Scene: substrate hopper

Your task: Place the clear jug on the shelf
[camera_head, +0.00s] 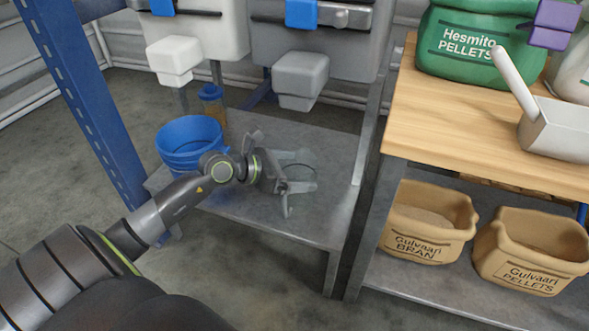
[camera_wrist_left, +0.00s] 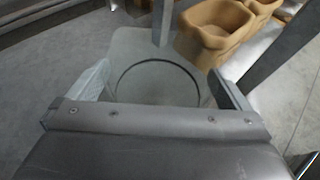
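The clear jug (camera_head: 298,173) is see-through and shows mainly as a thin dark round rim on the low grey metal table. It also shows in the left wrist view (camera_wrist_left: 158,82), between the two fingers. My left gripper (camera_head: 301,172) is open, with its fingers spread on either side of the jug. A narrow gap seems to show between rim and fingers; contact lower down cannot be made out. The rack at the right has a wooden upper shelf (camera_head: 430,110) and a grey metal lower shelf (camera_head: 400,277). My right gripper is not in view.
A blue bucket (camera_head: 178,158) and a small amber-filled container (camera_head: 212,103) stand on the metal table (camera_head: 310,232). Hoppers (camera_head: 310,45) hang above. Tan bins (camera_head: 430,222) fill much of the lower shelf. A green pellet sack (camera_head: 470,65) and a scoop (camera_head: 555,130) occupy the upper shelf; its front left is clear.

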